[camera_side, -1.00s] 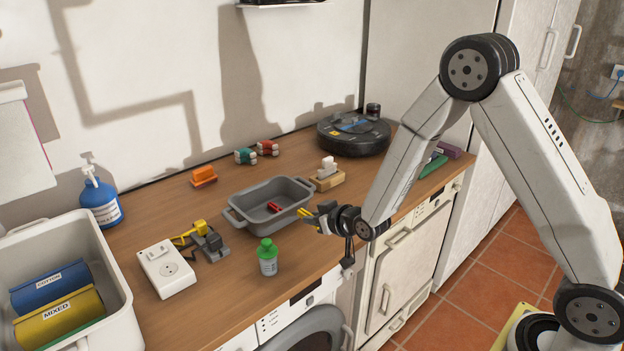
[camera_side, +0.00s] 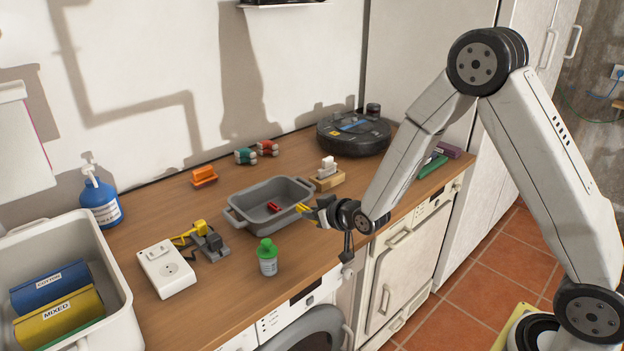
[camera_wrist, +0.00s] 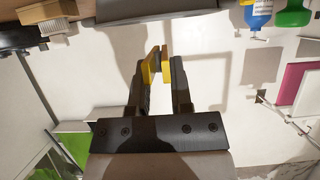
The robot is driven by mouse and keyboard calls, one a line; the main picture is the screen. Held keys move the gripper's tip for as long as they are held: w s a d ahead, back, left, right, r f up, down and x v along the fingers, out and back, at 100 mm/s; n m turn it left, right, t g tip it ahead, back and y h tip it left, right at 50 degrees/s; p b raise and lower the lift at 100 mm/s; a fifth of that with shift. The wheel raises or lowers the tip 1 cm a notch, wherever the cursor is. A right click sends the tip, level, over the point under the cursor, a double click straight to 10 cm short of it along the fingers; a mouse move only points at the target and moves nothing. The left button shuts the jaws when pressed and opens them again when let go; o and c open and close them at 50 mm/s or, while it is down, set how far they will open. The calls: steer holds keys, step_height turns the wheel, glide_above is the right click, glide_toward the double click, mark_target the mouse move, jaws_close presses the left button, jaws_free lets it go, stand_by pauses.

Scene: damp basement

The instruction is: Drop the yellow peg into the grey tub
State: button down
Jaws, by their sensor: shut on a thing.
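The yellow peg (camera_side: 303,208) is held in the tips of my gripper (camera_side: 317,208), beside the right end of the grey tub (camera_side: 247,201) in the side view. The peg looks level with or just above the rim; its exact height over the tub is hard to tell. In the wrist view the peg (camera_wrist: 149,69) shows between the dark fingers of my gripper (camera_wrist: 157,66), which partly hide it. The tub stands on the wooden counter, with a small red piece (camera_side: 274,207) lying inside.
A green-capped bottle (camera_side: 267,258) stands in front of the tub. A yellow-and-grey clamp-like item (camera_side: 208,241) and a white socket box (camera_side: 166,268) lie to its left. A wooden block with white pieces (camera_side: 327,178) sits behind my gripper. A robot vacuum (camera_side: 353,134) is at the back.

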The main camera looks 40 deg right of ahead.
steer(key=w+d+r, duration=0.1)
steer(key=w+r, duration=0.3)
steer(key=w, duration=0.4)
steer(key=w+d+r, duration=0.2)
steer(key=w+r, duration=0.2)
steer(key=w, duration=0.4)
steer(key=shift+w, duration=0.35)
steer(key=shift+a+f, duration=0.1)
steer(key=shift+f, duration=2.85)
steer(key=shift+c, duration=2.2)
jaws_free()
